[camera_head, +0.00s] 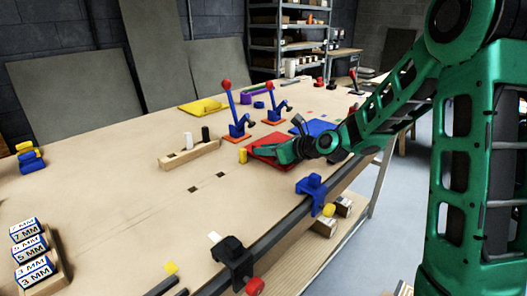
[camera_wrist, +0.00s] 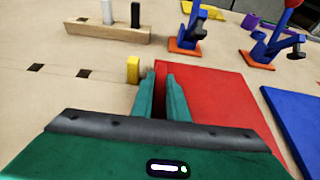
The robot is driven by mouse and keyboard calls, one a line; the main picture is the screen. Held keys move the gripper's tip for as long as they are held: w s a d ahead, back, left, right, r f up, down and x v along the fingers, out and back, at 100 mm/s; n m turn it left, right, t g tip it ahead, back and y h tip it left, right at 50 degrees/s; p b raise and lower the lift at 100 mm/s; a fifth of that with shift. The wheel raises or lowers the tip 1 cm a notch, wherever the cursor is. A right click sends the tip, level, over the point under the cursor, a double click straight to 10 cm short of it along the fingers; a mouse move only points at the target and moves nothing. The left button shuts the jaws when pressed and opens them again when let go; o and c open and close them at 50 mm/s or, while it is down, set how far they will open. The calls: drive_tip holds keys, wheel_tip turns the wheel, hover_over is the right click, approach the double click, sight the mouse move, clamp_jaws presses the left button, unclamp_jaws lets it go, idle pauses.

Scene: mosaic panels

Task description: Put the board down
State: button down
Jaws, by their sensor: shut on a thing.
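A flat red board (camera_head: 262,139) shows at the far right part of the workbench (camera_head: 120,160) in the head view. My gripper (camera_head: 287,152) is over it. In the wrist view the red board (camera_wrist: 215,105) spreads right of the fingers, and a darker red upright strip stands between them. My gripper (camera_wrist: 161,92) is shut on this red part. The board looks level and close to the bench top; I cannot tell whether it touches it. Its near part is hidden behind my gripper.
A yellow block (camera_wrist: 133,69) stands just left of the fingertips. A blue board (camera_wrist: 298,115) lies to the right. Two blue toggle clamps (camera_head: 236,120) (camera_head: 272,108) and a wooden block with pegs (camera_head: 190,155) stand behind. A blue clamp (camera_head: 313,190) sits on the front edge. The bench's left-middle is clear.

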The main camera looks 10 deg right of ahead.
drive_tip(key=shift+f, duration=0.4)
drive_tip(key=c, duration=1.6)
unclamp_jaws()
drive_tip(key=shift+c, duration=0.2)
